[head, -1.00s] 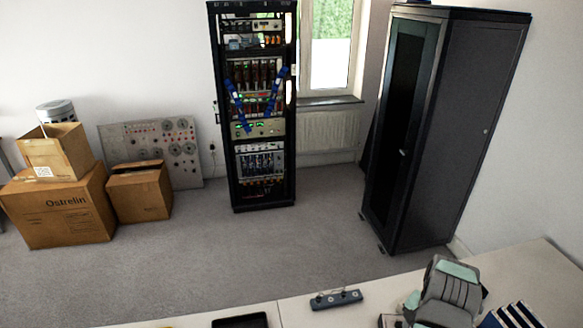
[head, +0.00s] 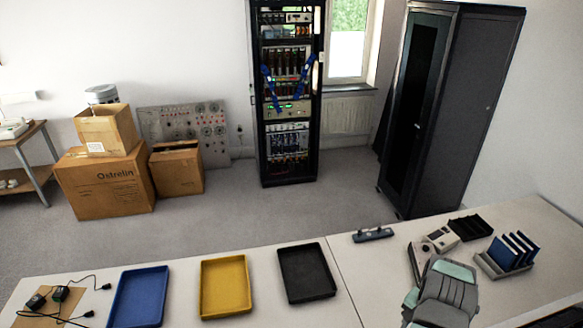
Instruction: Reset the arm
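A grey and teal part of my arm (head: 443,293) shows at the lower right in the head view, over the white table (head: 385,270). It has a ribbed dark grey face. My gripper cannot be seen, so what it holds, if anything, is hidden.
Blue (head: 138,297), yellow (head: 225,287) and black (head: 307,273) trays lie on the table. A white device (head: 437,239), black bin (head: 471,227) and rack of blue items (head: 508,252) stand near the arm. Adapters (head: 62,294) lie left. An equipment rack (head: 288,150) and black cabinet (head: 445,115) stand behind.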

